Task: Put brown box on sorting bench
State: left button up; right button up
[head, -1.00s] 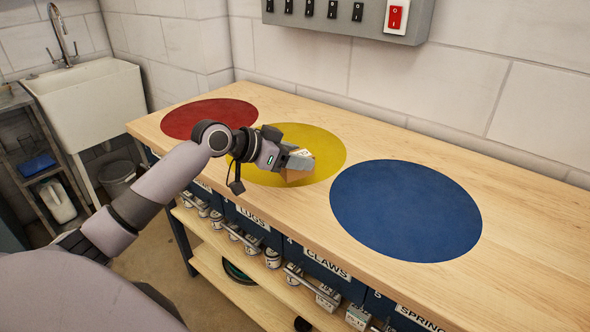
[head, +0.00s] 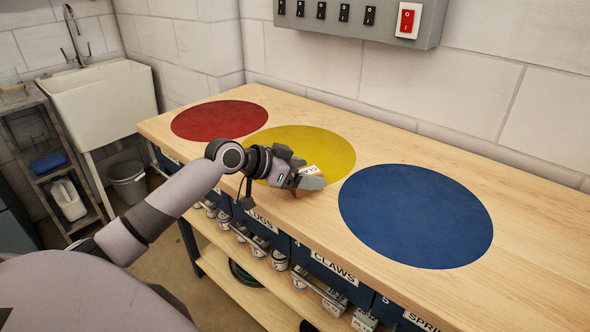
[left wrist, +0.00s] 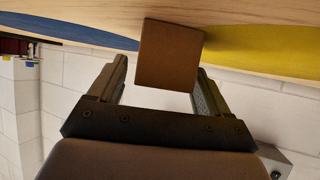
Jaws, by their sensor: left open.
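The small brown box (head: 310,170) is at the front right edge of the yellow circle on the sorting bench (head: 530,225), and it seems to rest on the wood. It has a pale label on top and is partly hidden by my left gripper (head: 309,177). In the left wrist view, the box's plain brown face (left wrist: 168,55) stands between the two spread fingers of my left gripper (left wrist: 160,75), with a gap visible beside it on the left. My right gripper is out of view.
A red circle (head: 219,120), yellow circle (head: 325,148) and blue circle (head: 415,215) mark the bench top. Blue labelled bins (head: 330,270) and small parts sit below. A switch panel (head: 365,20) hangs on the wall. A sink (head: 100,100) stands at left. The bench right of the blue circle is clear.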

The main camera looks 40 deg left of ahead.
pick_arm(q)
jog(key=v, duration=1)
jog(key=shift+s+a+b, duration=0.1)
jog(key=shift+s+b, duration=0.1)
jog(key=shift+b, duration=0.1)
jog(key=shift+v, duration=0.8)
